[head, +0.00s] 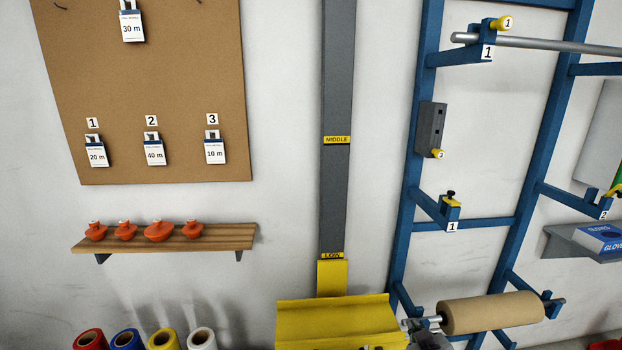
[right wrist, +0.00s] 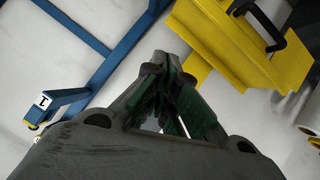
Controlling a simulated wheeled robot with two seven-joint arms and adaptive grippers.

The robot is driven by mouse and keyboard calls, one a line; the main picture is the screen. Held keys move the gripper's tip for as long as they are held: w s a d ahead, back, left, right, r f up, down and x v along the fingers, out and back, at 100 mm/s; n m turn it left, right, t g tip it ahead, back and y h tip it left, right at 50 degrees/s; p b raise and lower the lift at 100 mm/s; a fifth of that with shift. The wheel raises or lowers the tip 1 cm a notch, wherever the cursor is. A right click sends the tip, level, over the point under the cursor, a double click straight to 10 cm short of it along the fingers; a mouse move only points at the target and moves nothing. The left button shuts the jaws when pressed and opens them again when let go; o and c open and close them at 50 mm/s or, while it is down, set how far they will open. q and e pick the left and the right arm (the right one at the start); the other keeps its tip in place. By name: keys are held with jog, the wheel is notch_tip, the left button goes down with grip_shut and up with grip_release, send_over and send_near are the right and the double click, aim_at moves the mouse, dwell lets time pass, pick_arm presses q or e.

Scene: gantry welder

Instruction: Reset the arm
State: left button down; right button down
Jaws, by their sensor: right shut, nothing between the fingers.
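My right gripper (head: 420,327) shows at the bottom edge of the head view, between the yellow carriage (head: 335,322) and the brown roll (head: 492,313). In the right wrist view my right gripper (right wrist: 168,65) is shut with nothing between its fingers. The yellow carriage (right wrist: 225,50) lies beyond its tips there, and the blue rack (right wrist: 120,62) is to the left. I cannot tell the exact gap to either. My left gripper is not in view.
A grey post (head: 336,195) marked MIDDLE and LOW rises above the carriage. The blue rack (head: 408,195) stands right of it with a metal bar (head: 545,45). A wooden shelf (head: 225,237) with orange objects and a corkboard (head: 160,90) with tags are at left. Coloured rolls (head: 127,340) stand below.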

jog(key=s+a+f+m+g+y, duration=0.25)
jog(key=s+f+g, duration=0.65)
jog(key=s+f, duration=0.9)
jog(key=f, duration=1.4)
jog(key=s+f, duration=0.3)
jog(key=f, duration=1.2)
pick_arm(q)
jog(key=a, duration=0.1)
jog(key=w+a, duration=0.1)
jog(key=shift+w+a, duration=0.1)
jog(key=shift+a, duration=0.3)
pick_arm(e)
jog(key=s+d+f+g, duration=0.1)
jog(key=s+d+f, duration=0.2)
jog(key=s+f, duration=0.6)
jog(key=s+d+f+n+h, duration=0.1)
jog(key=s+d+f, duration=0.2)
jog(key=s+f, duration=0.7)
jog(key=shift+s+d+g, duration=0.2)
jog(key=shift+s+g, duration=0.2)
jog(key=shift+s, duration=0.55)
jog(key=shift+f, duration=0.1)
jog(key=shift+s, duration=0.1)
